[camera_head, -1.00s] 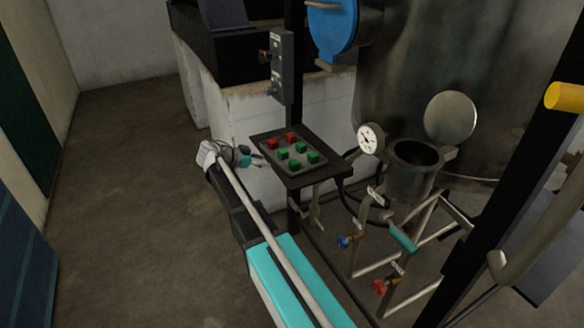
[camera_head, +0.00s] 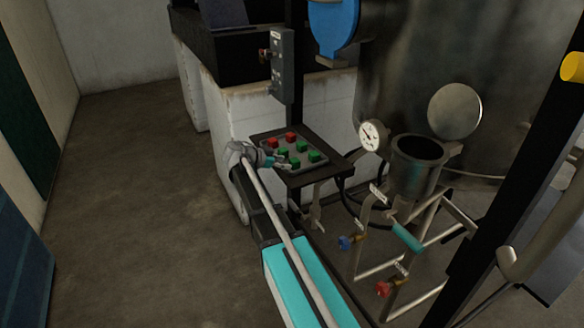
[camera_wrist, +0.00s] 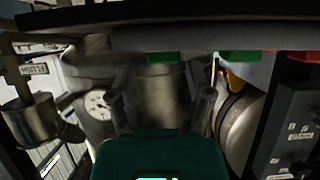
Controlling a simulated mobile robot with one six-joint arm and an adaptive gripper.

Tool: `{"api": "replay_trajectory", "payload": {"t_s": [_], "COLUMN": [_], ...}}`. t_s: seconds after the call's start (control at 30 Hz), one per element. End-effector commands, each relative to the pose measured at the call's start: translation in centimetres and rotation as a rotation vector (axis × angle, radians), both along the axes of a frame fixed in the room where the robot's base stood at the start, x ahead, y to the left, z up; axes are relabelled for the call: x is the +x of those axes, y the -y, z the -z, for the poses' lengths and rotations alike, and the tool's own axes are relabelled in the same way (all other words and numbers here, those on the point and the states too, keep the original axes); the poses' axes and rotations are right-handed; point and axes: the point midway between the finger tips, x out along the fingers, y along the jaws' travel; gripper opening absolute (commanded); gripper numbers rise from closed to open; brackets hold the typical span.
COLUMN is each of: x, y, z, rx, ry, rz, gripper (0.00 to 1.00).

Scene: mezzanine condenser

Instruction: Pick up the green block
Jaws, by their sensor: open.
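Several green blocks, among them one nearest my gripper (camera_head: 283,153) and one at the tray's right (camera_head: 314,156), sit with red blocks on a small grey tray on a dark stand. In the wrist view two green blocks (camera_wrist: 163,57) (camera_wrist: 238,56) show at the top, just beyond the tray's grey edge (camera_wrist: 130,38). My gripper (camera_head: 276,161) is open and empty at the tray's left side, close to the near-left blocks. In the wrist view its two fingers (camera_wrist: 161,97) stand apart below the green block. Whether it touches anything I cannot tell.
Two red blocks (camera_head: 272,142) (camera_head: 291,137) lie at the tray's far left. A grey switch box (camera_head: 283,65) hangs on a post behind it. A gauge (camera_head: 371,134) and an open metal pot (camera_head: 417,155) stand to the right. The floor on the left is clear.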

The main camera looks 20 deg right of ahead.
Motion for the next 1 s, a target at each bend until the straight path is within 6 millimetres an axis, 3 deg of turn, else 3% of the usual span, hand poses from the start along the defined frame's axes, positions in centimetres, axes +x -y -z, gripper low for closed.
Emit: {"api": "replay_trajectory", "payload": {"t_s": [0.37, 0.8, 1.0], "x": [0.0, 0.4, 0.4], "y": [0.3, 4.3, 4.8], "z": [0.2, 2.1, 2.1], "rx": [0.000, 0.000, 0.000], "ry": [0.000, 0.000, 0.000], "rz": [0.000, 0.001, 0.001], "gripper": [0.67, 0.67, 0.67]}}
